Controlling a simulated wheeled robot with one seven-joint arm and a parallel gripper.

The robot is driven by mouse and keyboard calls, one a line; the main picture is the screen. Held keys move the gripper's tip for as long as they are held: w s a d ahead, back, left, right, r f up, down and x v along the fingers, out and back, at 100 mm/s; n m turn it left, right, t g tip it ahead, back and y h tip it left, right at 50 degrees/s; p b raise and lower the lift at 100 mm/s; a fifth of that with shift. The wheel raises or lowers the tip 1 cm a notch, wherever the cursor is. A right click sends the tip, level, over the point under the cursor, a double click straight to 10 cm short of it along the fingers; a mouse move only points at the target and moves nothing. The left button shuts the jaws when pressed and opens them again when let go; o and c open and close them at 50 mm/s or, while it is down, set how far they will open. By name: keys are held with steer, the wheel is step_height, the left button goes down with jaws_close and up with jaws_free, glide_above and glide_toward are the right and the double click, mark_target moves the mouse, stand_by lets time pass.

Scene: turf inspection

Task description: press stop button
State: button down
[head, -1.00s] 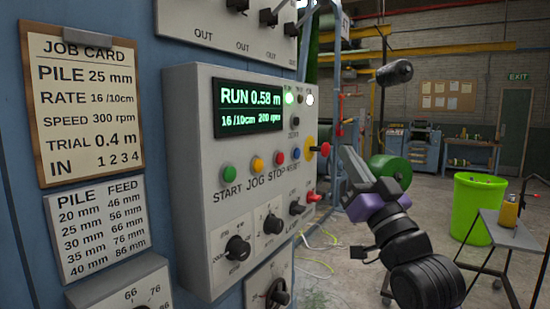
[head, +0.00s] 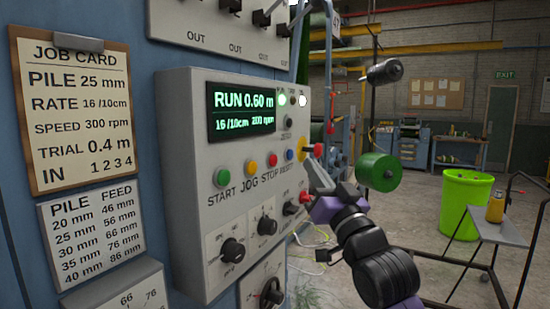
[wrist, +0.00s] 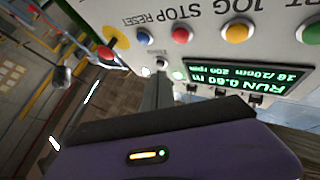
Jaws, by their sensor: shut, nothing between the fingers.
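The red stop button (head: 272,160) sits in the button row on the grey control panel, above the STOP label and between the yellow jog and blue reset buttons. In the wrist view the red button (wrist: 182,35) appears near the top centre, unobstructed. My gripper (head: 319,178) is shut and empty. It is in front of the panel's right part, to the right of the red button and apart from it. In the wrist view its grey finger (wrist: 157,92) points up toward the panel, below the button row.
The green start button (head: 222,177) is at the row's left end. A red knob on a yellow plate (head: 311,150) and a red-tipped lever (head: 304,197) stick out near my gripper. The display (head: 241,108) reads RUN 0.60 m.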

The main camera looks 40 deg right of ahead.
steer(key=shift+w+a+p, duration=0.2)
steer(key=shift+w+a, duration=0.1)
steer(key=shift+w, duration=0.55)
steer(key=shift+w+a+p, duration=0.15)
steer(key=shift+w+a, duration=0.15)
steer(key=shift+w, duration=0.6)
steer(key=shift+w+a+p, duration=0.2)
steer(key=shift+w+a, duration=0.1)
steer(key=shift+w, duration=0.55)
steer(key=shift+w+a, duration=0.1)
steer(key=shift+w+a, duration=0.1)
steer(key=shift+w, duration=0.2)
steer(key=shift+w+a, duration=0.15)
steer(key=shift+w, duration=0.35)
stand_by(1.0)
steer(key=shift+s, duration=0.1)
steer(key=shift+s+d, duration=0.25)
steer(key=shift+s, duration=0.5)
steer(key=shift+s+d+b, duration=0.15)
steer(key=shift+s+d, duration=0.15)
steer(key=shift+s, duration=0.5)
steer(key=shift+s+d+b, duration=0.2)
steer(key=shift+s+d, duration=0.1)
steer(key=shift+s, duration=0.5)
steer(key=shift+s+d+b, duration=0.15)
steer(key=shift+s+d, duration=0.15)
steer(key=shift+s, duration=0.5)
